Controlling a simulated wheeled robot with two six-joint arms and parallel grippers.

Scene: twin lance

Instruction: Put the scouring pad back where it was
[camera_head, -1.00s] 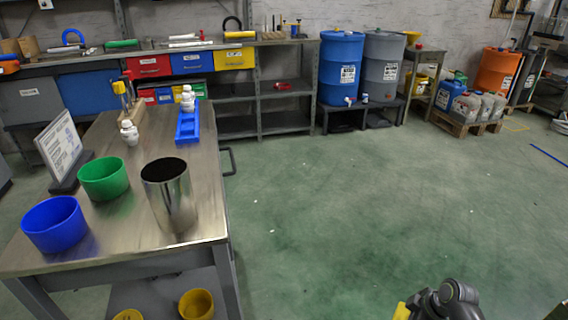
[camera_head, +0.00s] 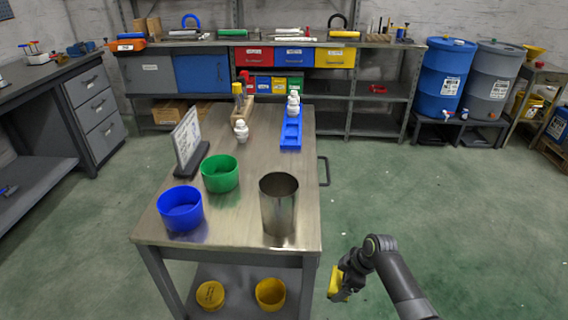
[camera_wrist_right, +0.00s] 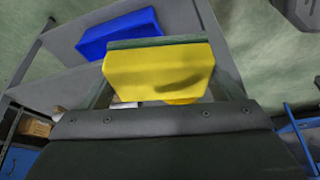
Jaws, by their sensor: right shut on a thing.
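The scouring pad, yellow with a thin dark green layer, shows in the right wrist view (camera_wrist_right: 158,72) between the fingers of my right gripper (camera_wrist_right: 170,85). In the head view the pad (camera_head: 336,284) is a small yellow patch at the tip of my right gripper (camera_head: 345,279). The gripper is shut on it, holding it in the air to the right of the steel table's (camera_head: 222,238) near end, below the tabletop. My left gripper is out of view.
The tabletop holds a blue bowl (camera_head: 180,208), a green bowl (camera_head: 220,173), a steel cylinder (camera_head: 279,205), a sign (camera_head: 187,140) and a blue tray (camera_head: 291,130). Two yellow containers (camera_head: 270,294) show on its lower shelf. A blue block-like thing (camera_wrist_right: 118,34) lies beyond the pad.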

